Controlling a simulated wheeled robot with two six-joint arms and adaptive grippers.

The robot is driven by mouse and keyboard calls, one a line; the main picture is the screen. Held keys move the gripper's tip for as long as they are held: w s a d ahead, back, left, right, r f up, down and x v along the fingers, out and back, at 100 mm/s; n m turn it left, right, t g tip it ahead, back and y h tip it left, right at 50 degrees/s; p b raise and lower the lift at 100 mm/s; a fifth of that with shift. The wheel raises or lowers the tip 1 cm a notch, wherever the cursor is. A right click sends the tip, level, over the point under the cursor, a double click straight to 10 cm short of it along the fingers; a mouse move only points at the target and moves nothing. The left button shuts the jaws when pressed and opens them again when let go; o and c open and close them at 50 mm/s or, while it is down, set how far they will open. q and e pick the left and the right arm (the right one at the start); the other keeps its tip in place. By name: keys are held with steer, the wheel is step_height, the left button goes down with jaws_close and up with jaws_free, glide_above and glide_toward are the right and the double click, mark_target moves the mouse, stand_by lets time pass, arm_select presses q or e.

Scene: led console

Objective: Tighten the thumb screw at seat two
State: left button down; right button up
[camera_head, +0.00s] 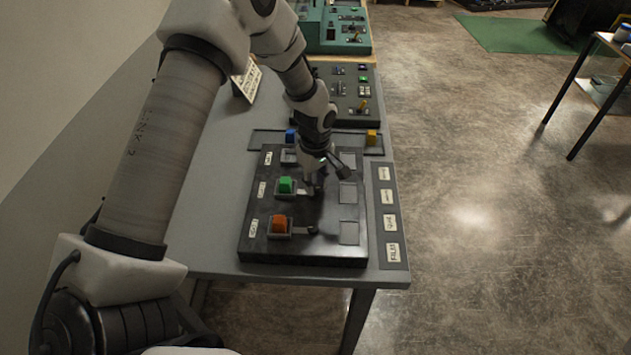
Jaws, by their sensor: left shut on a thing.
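The dark console (310,257) lies on the grey table with a column of labelled seats; the labels are too small to read. A green block (286,185) sits in the middle seat and an orange block (280,224) in the front seat. My left gripper (314,188) points down over the console, just right of the green block. It is shut on the small thumb screw beside the middle seat, which the fingers largely hide. Another dark thumb screw (312,230) shows right of the orange block. My right gripper is out of view.
A dark tray (262,139) behind the console holds a blue block (291,136) and a yellow block (372,137). A label strip (388,210) lies along the table's right edge. More consoles stand farther back, including a green one (345,45).

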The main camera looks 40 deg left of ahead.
arm_select(q)
steer(key=m, duration=0.3)
steer(key=shift+m, duration=0.4)
steer(key=m+p, duration=0.1)
steer(key=m, duration=0.3)
steer(key=shift+w+m, duration=0.1)
steer(key=shift+m, duration=0.2)
steer(key=m, duration=0.4)
steer(key=shift+m, duration=0.3)
steer(key=m, duration=0.4)
steer(key=shift+w+d, duration=0.1)
steer(key=m, duration=0.5)
steer(key=shift+r, duration=0.1)
steer(key=m, duration=0.4)
steer(key=shift+m, duration=0.3)
steer(key=m, duration=0.4)
steer(key=shift+m, duration=2.2)
